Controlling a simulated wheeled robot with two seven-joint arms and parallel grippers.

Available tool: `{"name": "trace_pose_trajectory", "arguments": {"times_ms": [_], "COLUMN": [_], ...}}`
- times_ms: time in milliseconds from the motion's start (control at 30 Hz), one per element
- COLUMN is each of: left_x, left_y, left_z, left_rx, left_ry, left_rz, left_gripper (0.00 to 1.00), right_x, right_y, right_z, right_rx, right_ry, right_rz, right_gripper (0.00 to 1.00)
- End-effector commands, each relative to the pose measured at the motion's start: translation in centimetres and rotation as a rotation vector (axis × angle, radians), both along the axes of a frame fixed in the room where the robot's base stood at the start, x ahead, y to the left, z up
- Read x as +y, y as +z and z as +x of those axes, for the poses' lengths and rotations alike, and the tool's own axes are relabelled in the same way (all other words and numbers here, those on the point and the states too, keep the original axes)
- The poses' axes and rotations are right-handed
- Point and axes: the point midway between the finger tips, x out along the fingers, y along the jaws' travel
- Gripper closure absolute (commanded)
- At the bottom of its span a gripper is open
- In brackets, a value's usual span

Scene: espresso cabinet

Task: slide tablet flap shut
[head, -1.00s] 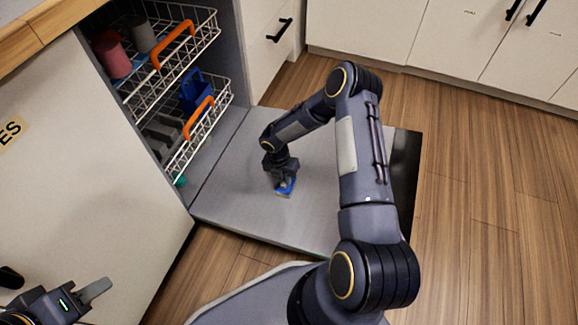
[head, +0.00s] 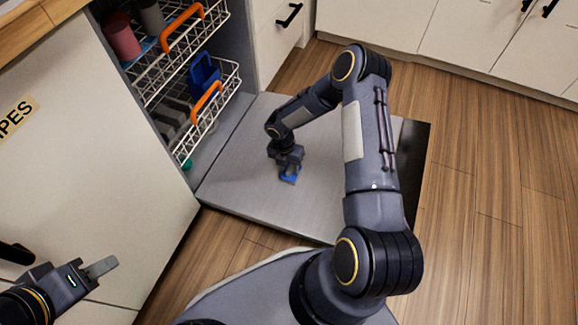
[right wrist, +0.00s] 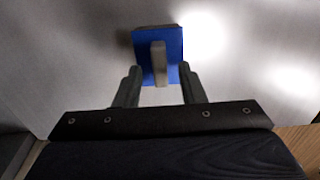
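The tablet flap (head: 289,179) is a small blue plate on the inner face of the lowered grey dishwasher door (head: 245,195). In the right wrist view the blue flap (right wrist: 175,45) has a raised grey grip bar (right wrist: 158,62) along its middle. My right gripper (right wrist: 160,84) is open, its two fingers apart. The grip bar's near end lies between them in the picture, with a gap on each side; I cannot tell the height between them. In the head view my right gripper (head: 289,170) partly hides the flap. My left gripper (head: 102,267) is at the lower left, away from the door.
A white cabinet front (head: 90,170) is near my left gripper. Wooden floor (head: 480,190) is clear at the right.

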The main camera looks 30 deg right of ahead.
Motion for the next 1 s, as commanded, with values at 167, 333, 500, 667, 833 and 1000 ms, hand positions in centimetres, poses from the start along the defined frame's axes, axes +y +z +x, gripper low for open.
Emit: {"name": "trace_pose_trajectory", "arguments": {"times_ms": [167, 333, 500, 667, 833, 1000], "left_x": [0.0, 0.0, 0.0, 0.0, 0.0, 0.0], "left_y": [1.5, 2.6, 2.9, 2.8, 2.8, 2.8], "left_z": [0.0, 0.0, 0.0, 0.0, 0.0, 0.0], "left_rx": [0.000, 0.000, 0.000, 0.000, 0.000, 0.000], "left_ry": [0.000, 0.000, 0.000, 0.000, 0.000, 0.000], "left_rz": [0.000, 0.000, 0.000, 0.000, 0.000, 0.000], "left_gripper": [0.64, 0.64, 0.64, 0.64, 0.64, 0.64], "right_x": [0.3, 0.6, 0.7, 0.7, 0.7, 0.7], "right_y": [3.1, 5.9, 7.0, 6.9, 6.9, 7.0], "right_z": [0.3, 0.6, 0.7, 0.7, 0.7, 0.7], "right_rx": [-0.003, -0.002, 0.000, 0.001, 0.001, -0.001], "right_ry": [0.001, 0.002, 0.002, 0.002, 0.002, -0.002], "right_rz": [0.000, 0.001, 0.000, 0.001, 0.001, 0.000], "right_gripper": [0.64, 0.64, 0.64, 0.64, 0.64, 0.64]}}
